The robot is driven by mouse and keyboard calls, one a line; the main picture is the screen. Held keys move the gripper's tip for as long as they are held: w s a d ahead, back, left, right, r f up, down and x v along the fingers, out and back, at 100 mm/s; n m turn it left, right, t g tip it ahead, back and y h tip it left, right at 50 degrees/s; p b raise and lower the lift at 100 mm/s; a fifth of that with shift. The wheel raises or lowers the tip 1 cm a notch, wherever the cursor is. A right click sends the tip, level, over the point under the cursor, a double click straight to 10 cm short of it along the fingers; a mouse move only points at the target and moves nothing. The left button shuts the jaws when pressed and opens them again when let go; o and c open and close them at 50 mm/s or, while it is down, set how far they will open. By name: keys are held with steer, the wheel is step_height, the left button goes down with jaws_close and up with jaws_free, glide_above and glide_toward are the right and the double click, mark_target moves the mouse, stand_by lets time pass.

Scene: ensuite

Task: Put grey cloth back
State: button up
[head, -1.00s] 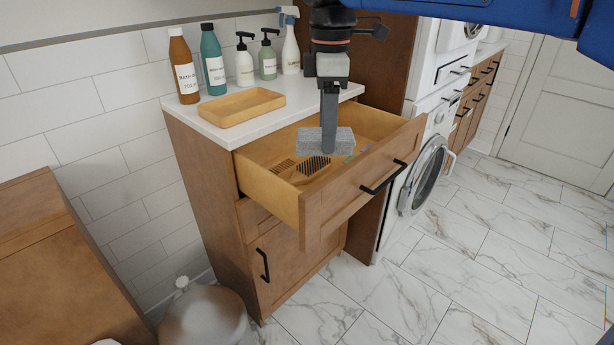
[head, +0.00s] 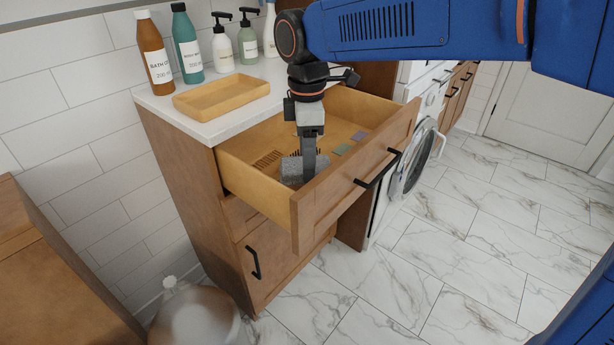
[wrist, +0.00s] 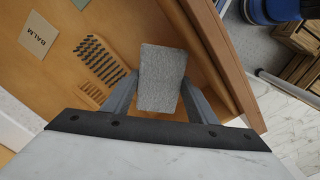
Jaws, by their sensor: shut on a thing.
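The grey cloth (head: 293,171) is a small folded block, held low inside the open drawer (head: 236,169). My gripper (head: 306,170) points down into the drawer and is shut on the cloth. In the wrist view, the cloth (wrist: 162,78) sits between the two fingers of my gripper (wrist: 158,95), above the wooden drawer floor. I cannot tell whether the cloth touches the floor. A brush or comb (wrist: 98,60) lies beside the cloth and is partly hidden in the head view.
A card marked BALM (wrist: 38,36) and small green and purple items (head: 341,149) lie in the drawer. The drawer front (head: 350,182) stands close to my gripper. A wooden tray (head: 222,96) and several bottles (head: 190,52) stand on the counter. The drawer's far part is clear.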

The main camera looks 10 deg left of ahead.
steer(key=shift+f, duration=2.5)
steer(key=shift+f, duration=0.15)
steer(key=o, duration=1)
step_height(320, 180, up, 12)
steer(key=shift+r, duration=0.15)
